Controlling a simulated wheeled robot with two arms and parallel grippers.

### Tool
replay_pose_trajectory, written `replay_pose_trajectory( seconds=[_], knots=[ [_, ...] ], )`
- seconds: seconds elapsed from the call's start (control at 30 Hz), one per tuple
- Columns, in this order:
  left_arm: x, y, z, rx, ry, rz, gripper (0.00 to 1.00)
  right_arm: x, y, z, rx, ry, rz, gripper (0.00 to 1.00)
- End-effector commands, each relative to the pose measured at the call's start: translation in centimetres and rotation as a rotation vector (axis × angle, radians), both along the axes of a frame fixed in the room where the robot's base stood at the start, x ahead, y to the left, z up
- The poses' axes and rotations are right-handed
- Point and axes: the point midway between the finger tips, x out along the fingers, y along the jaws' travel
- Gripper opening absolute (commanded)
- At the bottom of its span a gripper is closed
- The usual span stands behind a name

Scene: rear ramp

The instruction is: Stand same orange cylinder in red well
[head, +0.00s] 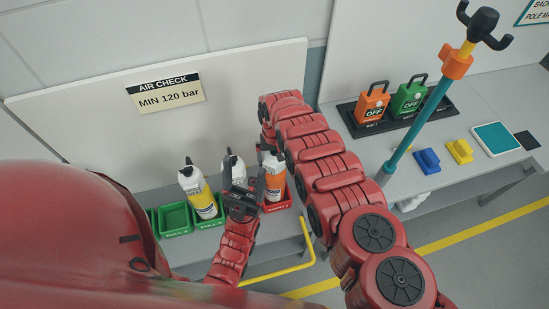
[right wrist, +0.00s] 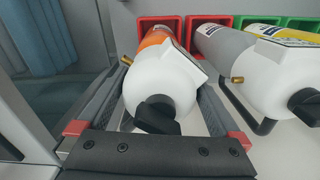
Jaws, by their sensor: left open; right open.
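The orange cylinder (head: 274,178), with a white shoulder and black valve, stands upright with its base in a red well (head: 284,205) at the right end of the row. It also shows in the right wrist view (right wrist: 158,43), where its foot meets the red well (right wrist: 149,22). My right gripper (right wrist: 165,80) is open, with its fingers on either side of the cylinder's white top. My left gripper (head: 243,180) is open and empty, in front of the grey cylinder and left of the orange one.
A grey cylinder (head: 233,165) and a yellow cylinder (head: 197,187) stand close to the left. An empty green well (head: 174,217) is further left.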

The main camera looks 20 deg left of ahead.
Motion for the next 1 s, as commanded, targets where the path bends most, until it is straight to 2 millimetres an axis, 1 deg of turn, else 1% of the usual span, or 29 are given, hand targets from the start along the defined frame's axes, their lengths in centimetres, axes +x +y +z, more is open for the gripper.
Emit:
replay_pose_trajectory(
  seconds=[0.13, 0.33, 0.4, 0.47, 0.63, 0.67, 0.7, 0.77, 0.8, 0.9, 1.0],
  knots=[
    [0.0, 0.0, -0.3, 0.000, 0.000, 0.000, 0.71, 0.2, 0.2, 1.1, 0.004, -0.003, 0.000, 1.00],
    [0.0, 0.0, -0.9, 0.000, 0.000, 0.000, 0.71, 0.0, -0.1, 3.0, -0.001, 0.000, 0.000, 1.00],
    [0.0, 0.0, -1.4, 0.000, 0.000, 0.000, 0.71, 0.2, 0.1, 4.3, 0.003, -0.004, 0.000, 1.00],
    [0.0, 0.0, -1.7, 0.000, 0.000, 0.000, 0.71, 0.1, 0.0, 5.1, 0.001, -0.002, -0.001, 1.00],
    [0.0, 0.0, -2.8, 0.000, 0.000, 0.000, 0.71, 0.1, 0.0, 8.4, 0.002, -0.006, -0.001, 1.00],
    [0.0, 0.0, -2.8, 0.000, 0.000, 0.000, 0.71, 0.1, 0.0, 9.1, 0.002, -0.007, -0.001, 1.00],
    [0.0, 0.0, -1.7, 0.000, 0.000, 0.000, 0.71, 0.1, 0.0, 10.9, 0.002, -0.007, 0.000, 1.00],
    [0.0, 0.0, -1.1, 0.000, 0.000, 0.000, 0.71, 0.2, 0.0, 12.6, 0.004, -0.009, -0.001, 1.00],
    [0.0, 0.0, 0.4, 0.000, 0.000, 0.000, 0.71, 0.2, 0.0, 13.9, 0.004, -0.007, -0.002, 1.00],
    [0.0, 0.0, 2.1, 0.000, -0.001, 0.000, 0.71, 0.1, 0.0, 15.5, 0.002, -0.006, 0.000, 1.00],
    [0.0, 0.0, 3.2, 0.000, 0.000, 0.000, 0.71, 0.1, 0.0, 16.6, 0.003, -0.005, -0.001, 1.00]
  ],
)
